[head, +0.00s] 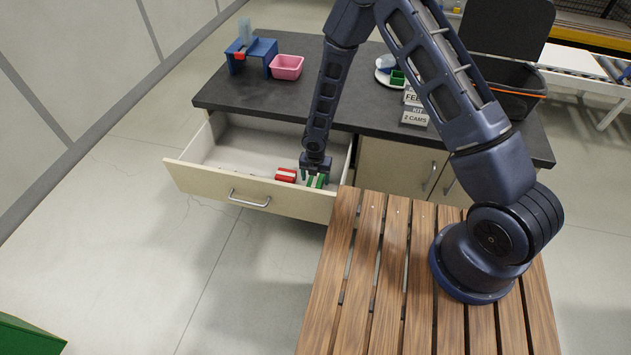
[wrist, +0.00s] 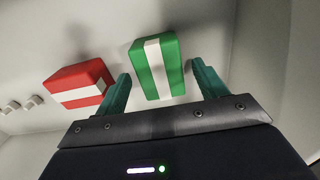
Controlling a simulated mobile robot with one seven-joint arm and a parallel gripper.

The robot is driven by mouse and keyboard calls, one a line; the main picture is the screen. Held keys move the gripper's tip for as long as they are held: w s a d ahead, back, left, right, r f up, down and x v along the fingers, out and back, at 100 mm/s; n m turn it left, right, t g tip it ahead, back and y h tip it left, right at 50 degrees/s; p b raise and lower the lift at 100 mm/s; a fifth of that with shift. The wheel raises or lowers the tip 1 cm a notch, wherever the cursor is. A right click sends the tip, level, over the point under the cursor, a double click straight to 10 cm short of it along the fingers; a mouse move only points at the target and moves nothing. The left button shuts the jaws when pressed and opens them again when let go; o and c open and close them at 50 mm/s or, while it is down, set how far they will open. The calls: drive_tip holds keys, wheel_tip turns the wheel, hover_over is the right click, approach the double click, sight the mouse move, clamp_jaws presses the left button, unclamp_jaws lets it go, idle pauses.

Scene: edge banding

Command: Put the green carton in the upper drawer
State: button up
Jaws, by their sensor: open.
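The green carton (head: 316,181) with a white stripe is inside the open upper drawer (head: 248,187), near its front right. In the wrist view the green carton (wrist: 158,68) lies on the white drawer floor (wrist: 232,40). My gripper (head: 314,172) is down in the drawer just above the carton. In the wrist view my gripper (wrist: 160,88) is open, with one teal finger on each side of the carton's near end and small gaps between. A red carton (wrist: 80,84) with a white stripe lies just left of it; it also shows in the head view (head: 286,175).
The dark countertop (head: 240,97) holds a pink bin (head: 287,67), a blue stand (head: 252,56), a plate (head: 383,78) and labelled boxes (head: 414,115). A slatted wooden platform (head: 340,270) is at the front right.

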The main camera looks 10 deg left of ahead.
sight(316, 179)
wheel_tip(316, 179, up, 10)
drive_tip(key=shift+f, duration=0.15)
idle(0.3)
drive_tip(key=w+d+r+m+t, duration=0.1)
drive_tip(key=w+d+r+m, duration=0.4)
drive_tip(key=r, duration=0.3)
drive_tip(key=w+d+r+m+t, duration=0.1)
drive_tip(key=w+d+r+m, duration=0.2)
drive_tip(key=w+d+r, duration=0.35)
drive_tip(key=d+r+m+t+h, duration=0.1)
drive_tip(key=d+r+m, duration=0.8)
drive_tip(key=d+r, duration=0.65)
drive_tip(key=s+d+r+m, duration=0.7)
drive_tip(key=d+r+m, duration=0.2)
drive_tip(key=d+r, duration=0.25)
drive_tip(key=s+d+r+m, duration=0.2)
drive_tip(key=s+d+m, duration=0.2)
drive_tip(key=s+m, duration=0.1)
drive_tip(key=s+d+r+m+t+y, duration=0.1)
drive_tip(key=s+d+r+m, duration=0.2)
drive_tip(key=s, duration=0.4)
drive_tip(key=shift+s+d+r+m+t, duration=0.2)
drive_tip(key=shift+s+d+m+t, duration=0.15)
drive_tip(key=shift+d+m, duration=0.55)
